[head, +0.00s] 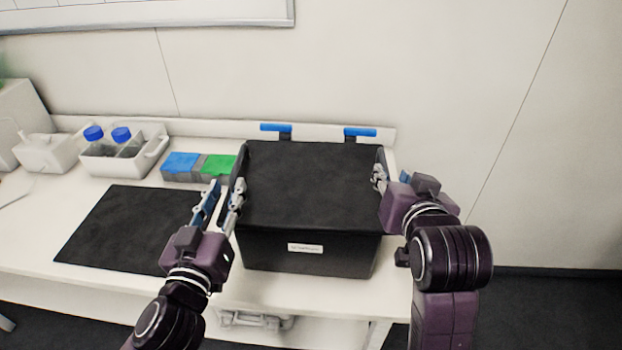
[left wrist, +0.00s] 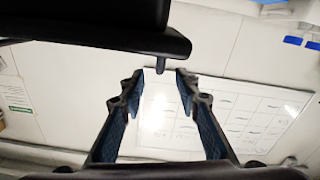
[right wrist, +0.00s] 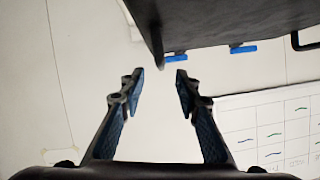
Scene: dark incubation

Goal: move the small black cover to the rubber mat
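The small black cover (head: 310,250) looks like a black box shape with a white label on its front and a dark top. I cannot tell whether that top is closed or hollow. Its dark underside or wall also shows in the left wrist view (left wrist: 110,38) and the right wrist view (right wrist: 220,22). The rubber mat (head: 120,230) is a flat black sheet lying bare at the left. My left gripper (head: 221,203) is open at the cover's left side. My right gripper (head: 380,178) is at its right side, partly hidden, with fingers apart in the wrist view (right wrist: 160,85). Contact is unclear.
Two blue-topped posts (head: 277,128) stand behind the cover. A blue and green rack (head: 182,163) and a white caddy with blue-capped bottles (head: 152,150) stand behind the mat. The white bench (head: 60,205) ends in front, and a wall stands behind.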

